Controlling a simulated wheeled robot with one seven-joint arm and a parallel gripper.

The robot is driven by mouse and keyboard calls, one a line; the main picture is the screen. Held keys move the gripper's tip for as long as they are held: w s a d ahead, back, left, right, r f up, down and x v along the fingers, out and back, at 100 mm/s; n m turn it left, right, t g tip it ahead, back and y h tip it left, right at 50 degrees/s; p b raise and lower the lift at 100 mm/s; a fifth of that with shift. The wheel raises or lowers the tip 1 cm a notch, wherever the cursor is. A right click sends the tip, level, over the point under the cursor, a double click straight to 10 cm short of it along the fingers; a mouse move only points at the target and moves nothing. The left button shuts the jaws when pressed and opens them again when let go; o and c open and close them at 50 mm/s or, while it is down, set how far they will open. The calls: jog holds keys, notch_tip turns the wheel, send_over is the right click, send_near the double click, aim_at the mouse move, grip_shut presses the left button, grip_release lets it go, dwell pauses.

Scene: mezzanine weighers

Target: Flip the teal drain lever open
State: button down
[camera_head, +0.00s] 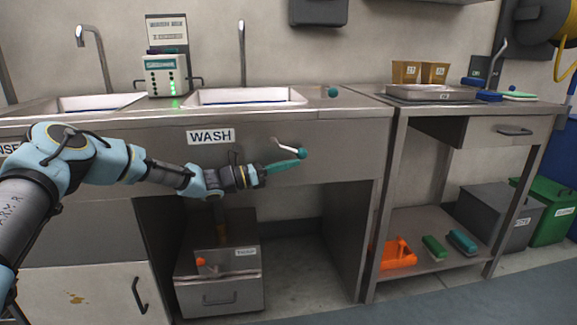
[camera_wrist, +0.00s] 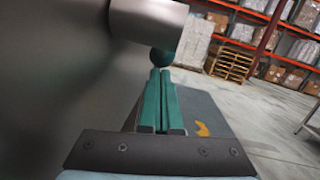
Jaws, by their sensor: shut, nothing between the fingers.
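The drain lever (camera_head: 287,144) is a short metal arm on the front panel of the sink bench, right of the WASH label. It slopes down to the right and ends in a teal ball knob (camera_head: 302,153). My gripper (camera_head: 296,162) is shut and empty, its teal fingers pointing right, with the tips just below and left of the knob. In the wrist view the knob (camera_wrist: 161,57) appears just beyond the closed fingertips (camera_wrist: 161,72), partly under a metal cylinder (camera_wrist: 148,20). I cannot tell whether the tips touch the knob.
Another teal ball (camera_head: 332,91) stands on the bench top beside the wash basin (camera_head: 245,96). The metal front panel (camera_head: 345,140) lies close behind my gripper. A grey box (camera_head: 220,280) sits below. A side table (camera_head: 440,107) with a tray stands to the right.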

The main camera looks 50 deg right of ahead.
jog(key=shift+f, duration=0.15)
jog(key=f, duration=0.1)
jog(key=a+f+b, duration=0.1)
jog(key=f, duration=0.1)
jog(key=shift+w+a+f, duration=0.1)
jog(key=shift+w+a, duration=0.2)
jog(key=shift+a, duration=0.1)
jog(key=v, duration=1)
jog(key=shift+f, duration=0.25)
